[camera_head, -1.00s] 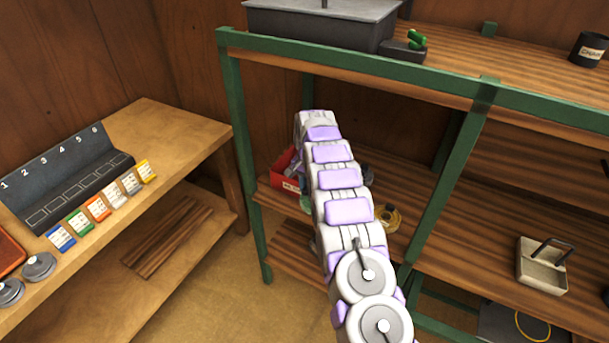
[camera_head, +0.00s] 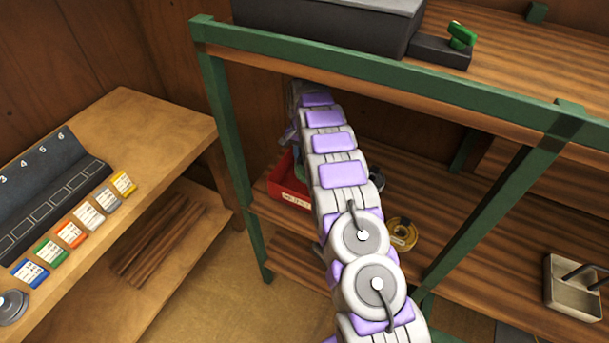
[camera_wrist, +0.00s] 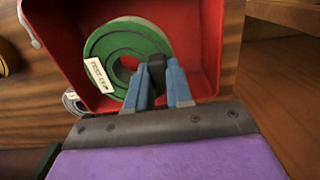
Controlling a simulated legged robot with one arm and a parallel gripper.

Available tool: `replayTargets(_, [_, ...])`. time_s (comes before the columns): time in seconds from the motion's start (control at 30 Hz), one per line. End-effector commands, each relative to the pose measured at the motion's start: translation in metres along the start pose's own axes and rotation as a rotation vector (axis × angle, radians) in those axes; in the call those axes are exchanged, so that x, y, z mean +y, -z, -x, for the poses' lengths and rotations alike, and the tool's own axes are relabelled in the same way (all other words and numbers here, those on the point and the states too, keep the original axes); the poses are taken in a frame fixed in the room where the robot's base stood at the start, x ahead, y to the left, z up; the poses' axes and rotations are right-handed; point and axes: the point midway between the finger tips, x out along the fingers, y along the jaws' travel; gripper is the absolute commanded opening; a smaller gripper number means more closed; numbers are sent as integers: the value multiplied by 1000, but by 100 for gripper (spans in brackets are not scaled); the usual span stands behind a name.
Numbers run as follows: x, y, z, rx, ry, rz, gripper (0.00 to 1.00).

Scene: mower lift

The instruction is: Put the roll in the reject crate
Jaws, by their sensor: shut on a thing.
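The green roll (camera_wrist: 104,48), a ring with a white label, is in the wrist view. My gripper (camera_wrist: 158,72) is shut at its lower right rim, with a dark piece between the fingertips. The red crate (camera_wrist: 215,45) lies behind the roll, whose outline falls within the crate's walls. I cannot tell how far the roll is above the crate floor. In the head view the red crate (camera_head: 284,190) sits on the middle shelf, partly hidden by my arm, which also hides my fingertips.
A yellow roll (camera_head: 402,233) lies on the shelf right of the crate. A green shelf post (camera_head: 228,135) stands left of it, and the upper shelf's front rail (camera_head: 370,75) crosses above. A grey tray (camera_head: 570,288) sits farther right. A workbench (camera_head: 150,130) stands left.

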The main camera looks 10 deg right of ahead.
Motion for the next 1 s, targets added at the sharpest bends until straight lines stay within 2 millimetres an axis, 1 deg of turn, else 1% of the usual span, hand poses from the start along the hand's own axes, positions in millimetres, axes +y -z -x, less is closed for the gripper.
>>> replayTargets(0.03, [0, 0, -10, -2, -1, 1, 0])
replayTargets(0.2, [-1, 2, -42, -2, -2, 0, 0])
replayTargets(0.43, [0, 3, -62, -3, -2, 0, 0])
replayTargets(0.6, [0, 5, -84, -1, 1, 0, 0])
replayTargets(0.67, [-1, 6, -88, 0, 1, 0, 0])
replayTargets(0.97, [-2, 5, -89, 1, 0, 1, 0])
replayTargets(1.0, [-2, 5, -89, 1, 1, 1, 24])
